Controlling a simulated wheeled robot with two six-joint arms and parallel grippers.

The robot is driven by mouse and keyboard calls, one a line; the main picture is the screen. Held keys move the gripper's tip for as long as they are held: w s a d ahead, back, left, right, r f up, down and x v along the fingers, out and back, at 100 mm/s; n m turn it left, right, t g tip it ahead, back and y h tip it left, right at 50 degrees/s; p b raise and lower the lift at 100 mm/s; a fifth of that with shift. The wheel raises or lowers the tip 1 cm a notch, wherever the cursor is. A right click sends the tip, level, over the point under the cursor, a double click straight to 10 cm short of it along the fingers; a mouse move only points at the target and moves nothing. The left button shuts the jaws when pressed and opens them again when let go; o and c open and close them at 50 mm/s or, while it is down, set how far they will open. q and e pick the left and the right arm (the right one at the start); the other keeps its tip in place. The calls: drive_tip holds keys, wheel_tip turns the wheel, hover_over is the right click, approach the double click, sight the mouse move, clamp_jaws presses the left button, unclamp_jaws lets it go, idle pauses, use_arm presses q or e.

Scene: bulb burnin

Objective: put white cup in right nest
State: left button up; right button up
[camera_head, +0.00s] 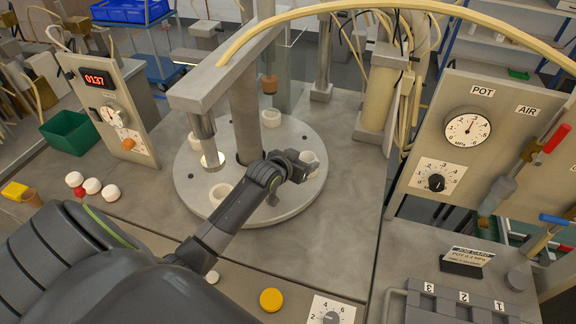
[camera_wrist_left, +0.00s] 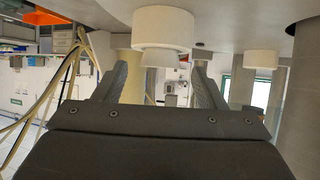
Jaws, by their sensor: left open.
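My left gripper (camera_head: 291,180) is open over the right side of the grey round table. A white cup (camera_head: 308,161) stands just beyond its fingers, partly hidden by them. In the left wrist view, whose picture looks upside down, a large white cup (camera_wrist_left: 163,27) shows ahead between the open fingers (camera_wrist_left: 161,75); I cannot tell if they touch it. Other white cups stand on the round table, at its front left (camera_head: 221,193) and at its back (camera_head: 270,118). I cannot tell which place is the right nest. My right gripper is not in view.
A metal column and overhead arm (camera_head: 215,75) rise from the round table (camera_head: 203,212). White and red caps (camera_head: 92,186) lie at left near a green bin (camera_head: 70,131). A gauge panel (camera_head: 480,150) and a numbered slotted block (camera_head: 462,305) stand at right.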

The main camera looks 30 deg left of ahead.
use_arm(q)
drive_tip(key=v, duration=1)
drive_tip(key=shift+b, duration=0.45)
